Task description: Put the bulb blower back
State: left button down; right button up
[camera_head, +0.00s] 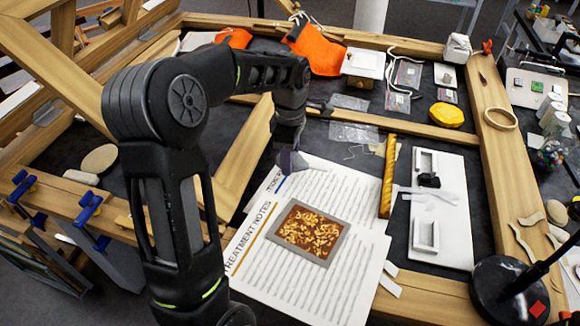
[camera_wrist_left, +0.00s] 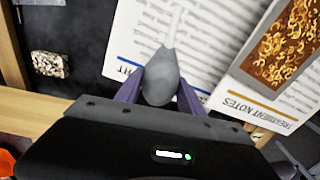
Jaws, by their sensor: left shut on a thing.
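The bulb blower (camera_wrist_left: 161,80) is a dark grey bulb with a pale, narrow nozzle, seen in the left wrist view. My left gripper (camera_head: 291,160) is shut on it, with one purple-grey finger on each side of the bulb. The nozzle points away from the gripper over the printed sheets. In the head view the gripper hangs by the upper left edge of the treatment notes sheets (camera_head: 345,268), and the blower is hard to make out there. My right gripper is not in view.
A framed tray of golden fragments (camera_head: 339,246) lies on the notes. A gilt strip (camera_head: 388,180) lies between the notes and the board. A yellow lump (camera_head: 446,115), orange cloth (camera_head: 316,50) and wooden frame bars (camera_head: 500,165) surround the dark surface. A lamp base (camera_head: 503,289) stands lower right.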

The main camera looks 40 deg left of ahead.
pick_arm(q)
jog(key=shift+f, duration=1.9)
jog(key=shift+f, duration=0.15)
jog(key=c, duration=0.7)
grip_release()
notch_tip(320, 180, up, 12)
jog(key=shift+r, duration=0.2)
